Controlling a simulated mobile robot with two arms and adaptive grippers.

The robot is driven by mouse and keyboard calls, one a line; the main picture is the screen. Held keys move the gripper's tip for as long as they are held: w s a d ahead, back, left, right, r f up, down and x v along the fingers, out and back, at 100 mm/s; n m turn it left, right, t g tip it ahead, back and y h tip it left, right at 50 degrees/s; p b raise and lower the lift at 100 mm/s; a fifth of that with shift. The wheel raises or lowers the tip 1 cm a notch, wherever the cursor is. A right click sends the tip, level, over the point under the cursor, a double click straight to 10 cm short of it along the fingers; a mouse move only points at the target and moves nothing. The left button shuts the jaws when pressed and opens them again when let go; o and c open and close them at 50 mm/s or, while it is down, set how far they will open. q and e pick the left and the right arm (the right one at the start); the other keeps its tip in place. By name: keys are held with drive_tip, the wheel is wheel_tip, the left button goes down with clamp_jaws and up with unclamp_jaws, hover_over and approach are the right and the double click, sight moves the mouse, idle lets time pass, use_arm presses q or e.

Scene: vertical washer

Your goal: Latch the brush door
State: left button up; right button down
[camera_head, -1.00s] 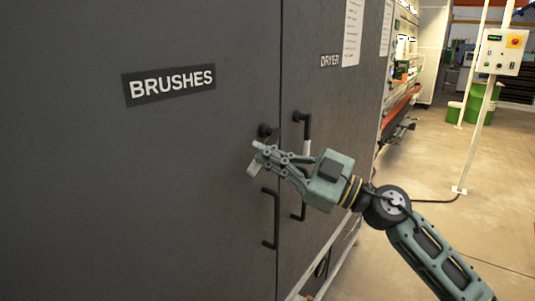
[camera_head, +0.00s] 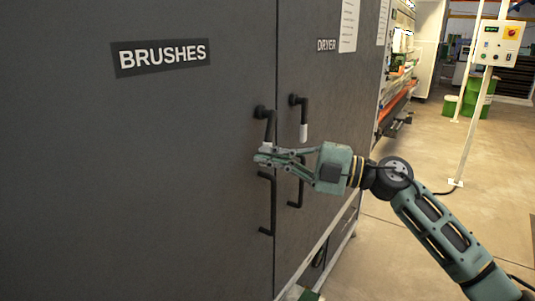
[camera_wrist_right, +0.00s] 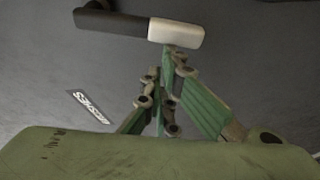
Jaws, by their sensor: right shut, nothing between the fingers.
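The brush door (camera_head: 150,170) is a dark grey panel with a white-on-black BRUSHES label (camera_head: 162,56). Its black latch lever (camera_head: 269,124) sits near the door's right edge and hangs about straight down, like the dryer's lever. My right gripper (camera_head: 262,157) is shut and empty, right at the lever's lower end, which it partly covers. In the wrist view the lever's white tip (camera_wrist_right: 176,33) lies just beyond the fingertips (camera_wrist_right: 168,62); I cannot tell whether they touch. A black fixed pull handle (camera_head: 272,205) is just below the gripper. My left gripper is out of view.
The dryer door (camera_head: 325,100) adjoins on the right, with its own white-tipped latch lever (camera_head: 304,120) and pull handle (camera_head: 297,190) behind my gripper. A control box (camera_head: 499,43) on a post stands further right.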

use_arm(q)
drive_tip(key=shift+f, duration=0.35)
use_arm(e)
drive_tip(key=shift+w+d+f+n+h, duration=0.15)
drive_tip(key=shift+w+d+f+n, duration=0.3)
drive_tip(key=shift+w+n, duration=0.1)
drive_tip(key=shift+w+d+f+n+h, duration=0.15)
drive_tip(key=shift+w+d+f+n, duration=0.2)
drive_tip(key=shift+w+n, duration=0.2)
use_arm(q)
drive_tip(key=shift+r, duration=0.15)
use_arm(e)
drive_tip(key=shift+s+a+f, duration=0.1)
